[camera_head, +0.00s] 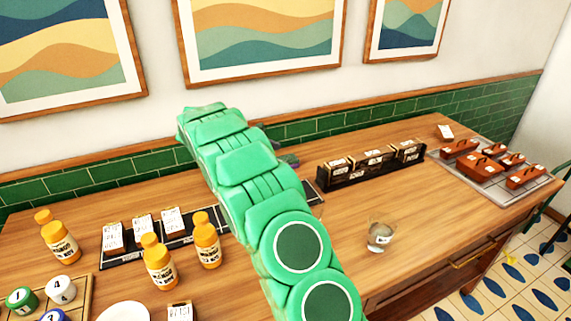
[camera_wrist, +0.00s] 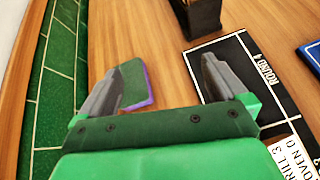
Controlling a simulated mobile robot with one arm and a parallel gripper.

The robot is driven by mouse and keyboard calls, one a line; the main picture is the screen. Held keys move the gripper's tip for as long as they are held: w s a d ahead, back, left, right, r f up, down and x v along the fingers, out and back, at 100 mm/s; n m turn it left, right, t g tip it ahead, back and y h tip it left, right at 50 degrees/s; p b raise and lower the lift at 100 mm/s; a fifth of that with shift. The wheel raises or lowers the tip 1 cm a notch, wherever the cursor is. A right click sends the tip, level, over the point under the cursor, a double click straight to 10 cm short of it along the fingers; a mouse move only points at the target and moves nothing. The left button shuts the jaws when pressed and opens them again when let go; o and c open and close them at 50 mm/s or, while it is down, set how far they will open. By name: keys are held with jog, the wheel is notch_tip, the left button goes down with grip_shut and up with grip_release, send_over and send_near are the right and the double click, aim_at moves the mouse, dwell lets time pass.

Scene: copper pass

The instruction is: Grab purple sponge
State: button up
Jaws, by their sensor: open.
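The sponge (camera_wrist: 134,82), with a dark green top and a purple edge, lies on the wooden counter in the wrist view. It is just inside the left finger, which covers part of it. My gripper (camera_wrist: 160,64) is open above the counter, its fingers on either side with the sponge nearer the left one. In the head view my green arm reaches over the counter, and only a bit of my gripper (camera_head: 289,159) shows behind it. The sponge is not visible there.
A black mat marked ROUND (camera_wrist: 238,72) lies by the right finger. A black holder (camera_head: 350,178) with cards stands farther right, with a glass (camera_head: 380,235) in front. Orange bottles (camera_head: 207,240) stand left. The green tiled wall (camera_wrist: 62,75) is close on the left.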

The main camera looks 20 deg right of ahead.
aim_at(284, 160)
jog(key=w+f+n, duration=0.1)
jog(key=w+f, duration=0.1)
jog(key=w+f+n+h, duration=0.1)
jog(key=w+f, duration=0.1)
jog(key=w+f+t, duration=0.1)
jog(key=w+f, duration=0.1)
jog(key=shift+w+a+f+n, duration=0.15)
jog(key=shift+w+a+n, duration=0.15)
jog(key=shift+n, duration=0.1)
jog(key=shift+w+r+x, duration=0.1)
jog(key=shift+x, duration=1.2)
jog(key=shift+w+r+x, duration=0.15)
jog(key=shift+x, duration=1.15)
jog(key=shift+w+r+x, duration=0.1)
jog(key=shift+x, duration=1.2)
jog(key=shift+d, duration=0.15)
jog(key=c, duration=1)
jog(key=shift+c, duration=0.3)
